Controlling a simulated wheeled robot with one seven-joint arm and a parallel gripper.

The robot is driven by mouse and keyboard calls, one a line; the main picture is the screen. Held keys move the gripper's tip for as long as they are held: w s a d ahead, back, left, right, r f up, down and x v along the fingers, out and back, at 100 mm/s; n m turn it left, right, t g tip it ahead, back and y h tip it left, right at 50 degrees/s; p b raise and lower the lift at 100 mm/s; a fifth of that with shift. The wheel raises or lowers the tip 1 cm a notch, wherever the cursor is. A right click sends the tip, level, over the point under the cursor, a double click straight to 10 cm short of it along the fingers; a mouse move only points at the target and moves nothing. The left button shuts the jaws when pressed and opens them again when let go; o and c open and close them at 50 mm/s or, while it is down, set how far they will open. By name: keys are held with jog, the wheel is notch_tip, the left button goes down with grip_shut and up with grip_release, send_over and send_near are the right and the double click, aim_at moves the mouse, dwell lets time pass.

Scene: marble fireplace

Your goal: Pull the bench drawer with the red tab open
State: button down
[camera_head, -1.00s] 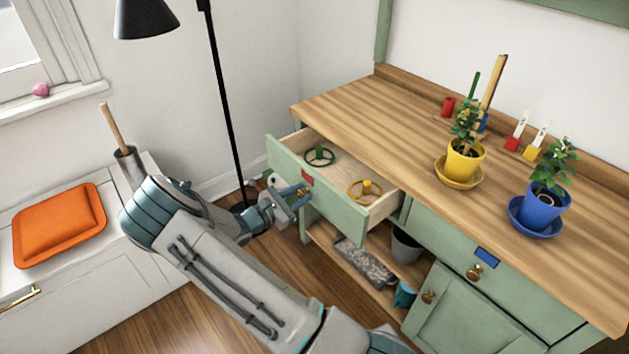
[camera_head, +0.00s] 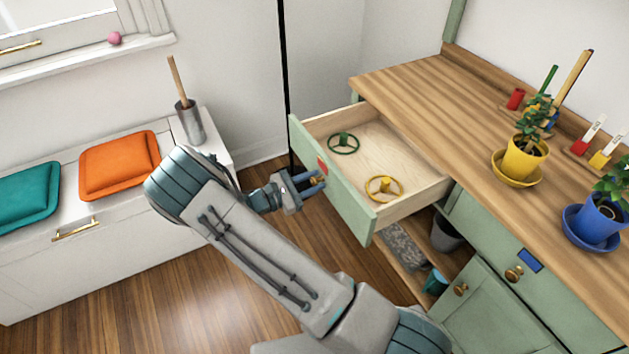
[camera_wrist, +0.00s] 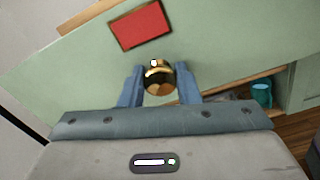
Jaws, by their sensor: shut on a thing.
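The bench drawer with the red tab (camera_head: 345,195) stands well out from the green bench in the head view. Its red tab (camera_head: 322,165) is on the green front and also shows large in the wrist view (camera_wrist: 141,25). My gripper (camera_head: 318,181) is shut on the brass drawer knob (camera_wrist: 159,79), one blue finger on each side of it. Inside the drawer lie a green handwheel (camera_head: 343,143) and a yellow handwheel (camera_head: 383,188).
A second drawer with a blue tab (camera_head: 529,260) is shut at the right. Potted plants stand on the wooden bench top (camera_head: 430,95). A white window seat (camera_head: 120,235) with cushions is at the left. Wooden floor (camera_head: 150,300) is clear between seat and bench.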

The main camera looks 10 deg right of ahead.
jog(key=c, duration=1.1)
grip_release()
jog(key=shift+a, duration=0.1)
jog(key=v, duration=1.3)
jog(key=shift+s+a, duration=0.2)
jog(key=shift+a, duration=0.1)
jog(key=s+d+r+m+g+y+p, duration=0.3)
jog(key=d+r+m+g+y, duration=0.15)
jog(key=r, duration=0.45)
jog(key=s+d+r+m+g+y+p, duration=0.35)
jog(key=d+r, duration=0.25)
jog(key=r, duration=0.2)
jog(key=s+d+r+m+t+y+p, duration=0.1)
jog(key=s+r+m+t+y+p, duration=0.1)
jog(key=s+r, duration=0.3)
jog(key=s+d+r+m+t+y+p, duration=0.1)
jog(key=s+r+m+t+y+p, duration=0.1)
jog(key=r, duration=0.6)
jog(key=s+d+r+m+t+y+p, duration=0.2)
jog(key=s+r+m+y+p, duration=0.2)
jog(key=s+r, duration=0.3)
jog(key=shift+s+m+y+p, duration=0.35)
jog(key=shift+s+m+y, duration=0.35)
jog(key=shift+s+m, duration=0.1)
